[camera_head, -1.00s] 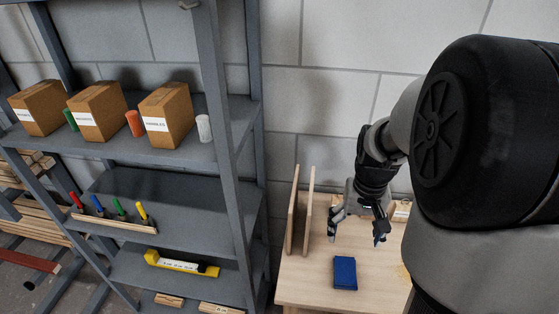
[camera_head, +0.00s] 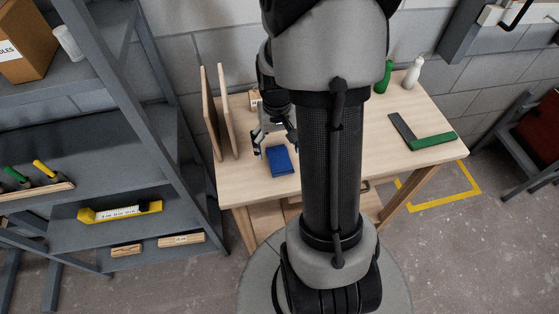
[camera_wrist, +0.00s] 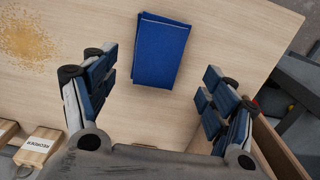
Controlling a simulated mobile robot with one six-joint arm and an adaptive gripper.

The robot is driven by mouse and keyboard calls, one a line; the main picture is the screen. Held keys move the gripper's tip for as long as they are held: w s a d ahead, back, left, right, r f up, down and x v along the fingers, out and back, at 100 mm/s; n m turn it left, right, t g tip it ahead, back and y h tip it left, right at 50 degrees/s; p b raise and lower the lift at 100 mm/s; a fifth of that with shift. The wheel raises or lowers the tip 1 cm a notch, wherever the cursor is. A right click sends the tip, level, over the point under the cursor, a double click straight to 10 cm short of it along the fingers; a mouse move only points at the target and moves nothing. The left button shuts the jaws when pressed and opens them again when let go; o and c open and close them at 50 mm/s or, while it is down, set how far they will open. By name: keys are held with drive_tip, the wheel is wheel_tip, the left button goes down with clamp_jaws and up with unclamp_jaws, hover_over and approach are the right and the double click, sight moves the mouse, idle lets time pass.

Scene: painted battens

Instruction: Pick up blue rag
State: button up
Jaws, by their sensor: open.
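The blue rag (camera_head: 280,160) lies folded flat on the wooden workbench (camera_head: 400,165), near its front edge. In the wrist view the blue rag (camera_wrist: 160,50) is whole in sight, ahead of the fingertips. My gripper (camera_head: 273,145) is over the bench just behind the rag, partly beside my arm. In the wrist view my gripper (camera_wrist: 158,90) is open, with its fingers wide apart and nothing between them. The rag lies beyond the gap between the fingers. I cannot tell how high the fingers are above the bench.
Two upright boards (camera_head: 218,112) stand close left of my gripper. A green-handled square (camera_head: 425,138), a green bottle (camera_head: 384,77) and a white bottle (camera_head: 413,72) are on the bench's right. Sawdust (camera_wrist: 28,38) and a labelled wooden block (camera_wrist: 38,147) lie nearby. A grey shelf rack (camera_head: 130,110) stands left.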

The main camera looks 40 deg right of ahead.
sight(280, 158)
drive_tip(key=f, duration=0.1)
drive_tip(key=f+b, duration=0.1)
drive_tip(key=f, duration=0.1)
drive_tip(key=f+b, duration=0.1)
drive_tip(key=shift+s+d+f, duration=0.15)
drive_tip(key=shift+s+f, duration=0.15)
drive_tip(key=shift+f, duration=0.1)
drive_tip(key=shift+r, duration=0.1)
drive_tip(key=shift+c, duration=0.5)
drive_tip(key=c, duration=1)
